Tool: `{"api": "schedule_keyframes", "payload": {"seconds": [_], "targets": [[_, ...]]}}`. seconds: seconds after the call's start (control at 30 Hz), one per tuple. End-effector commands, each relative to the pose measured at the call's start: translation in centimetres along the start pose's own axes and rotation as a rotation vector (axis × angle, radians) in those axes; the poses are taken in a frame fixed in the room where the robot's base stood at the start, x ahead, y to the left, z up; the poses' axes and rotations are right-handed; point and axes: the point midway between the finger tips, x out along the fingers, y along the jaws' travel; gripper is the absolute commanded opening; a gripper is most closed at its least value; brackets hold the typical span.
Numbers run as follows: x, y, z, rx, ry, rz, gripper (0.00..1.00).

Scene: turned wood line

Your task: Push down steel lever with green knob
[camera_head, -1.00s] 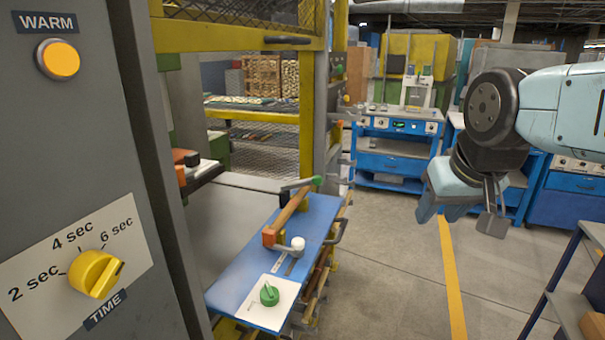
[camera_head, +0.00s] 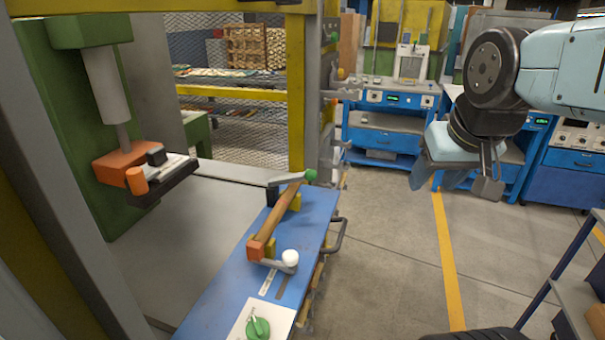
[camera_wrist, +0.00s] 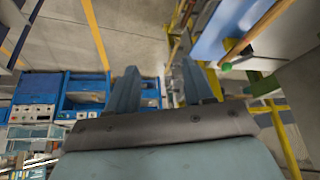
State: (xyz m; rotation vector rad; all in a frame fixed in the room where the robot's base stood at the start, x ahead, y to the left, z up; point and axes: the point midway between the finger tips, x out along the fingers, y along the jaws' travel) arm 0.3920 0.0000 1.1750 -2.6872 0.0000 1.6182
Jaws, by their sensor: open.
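The steel lever (camera_head: 290,181) with a green knob (camera_head: 310,175) sits at the far end of the blue panel (camera_head: 215,312). It lies about level, its knob at the right end. The green knob also shows in the wrist view (camera_wrist: 226,67), at upper right, beside a wooden rod. My gripper (camera_head: 452,181) hangs in the air over the aisle, to the right of the lever and well apart from it. In the wrist view its two fingers (camera_wrist: 160,88) stand apart with nothing between them, so it is open and empty.
A second lever with a white knob (camera_head: 290,257) and a green rotary switch (camera_head: 257,328) sit nearer on the panel. A wooden rod (camera_head: 275,220) lies between the levers. A yellow frame post (camera_head: 297,90) rises behind. The aisle floor (camera_head: 390,260) is clear.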

Motion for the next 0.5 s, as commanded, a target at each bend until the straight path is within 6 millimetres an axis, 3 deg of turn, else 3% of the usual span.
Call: {"api": "schedule_keyframes", "payload": {"seconds": [0.17,0.5], "targets": [[1.4,-0.7,-0.2,0.065,-0.081,-0.032,0.60],[6.6,-4.2,-1.1,0.361,-0.413,-0.191,0.60]]}}
